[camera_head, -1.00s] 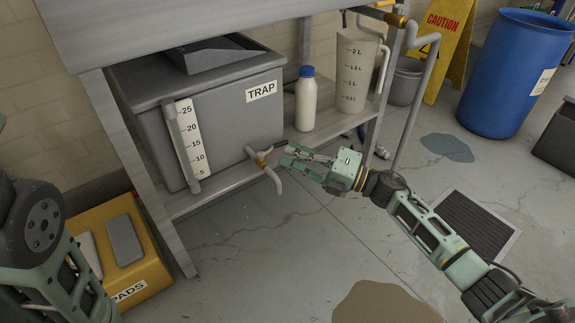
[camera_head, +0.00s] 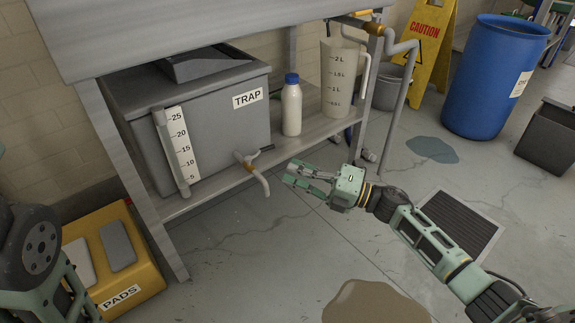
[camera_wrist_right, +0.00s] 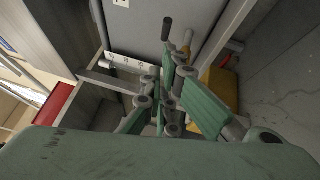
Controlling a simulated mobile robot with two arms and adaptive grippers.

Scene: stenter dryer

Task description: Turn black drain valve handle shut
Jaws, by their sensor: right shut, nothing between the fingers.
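The drain valve (camera_head: 248,160) sits low on the front of the grey TRAP box (camera_head: 210,125). It has a brass body, a curved grey spout and a small dark handle whose exact angle I cannot tell in the head view. In the wrist view a black handle end (camera_wrist_right: 167,29) shows beyond the fingertips. My right gripper (camera_head: 288,174) is to the right of the spout, apart from it, pointing left towards the valve. It is shut and empty, also seen in the wrist view (camera_wrist_right: 170,65). My left gripper is not in view; only part of the left arm shows.
A white bottle with a blue cap (camera_head: 292,105) and a clear measuring jug (camera_head: 338,85) stand on the shelf right of the box. A yellow PADS box (camera_head: 125,270) is on the floor at lower left. A brown puddle (camera_head: 375,303) lies in front. The table leg (camera_head: 135,190) stands left.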

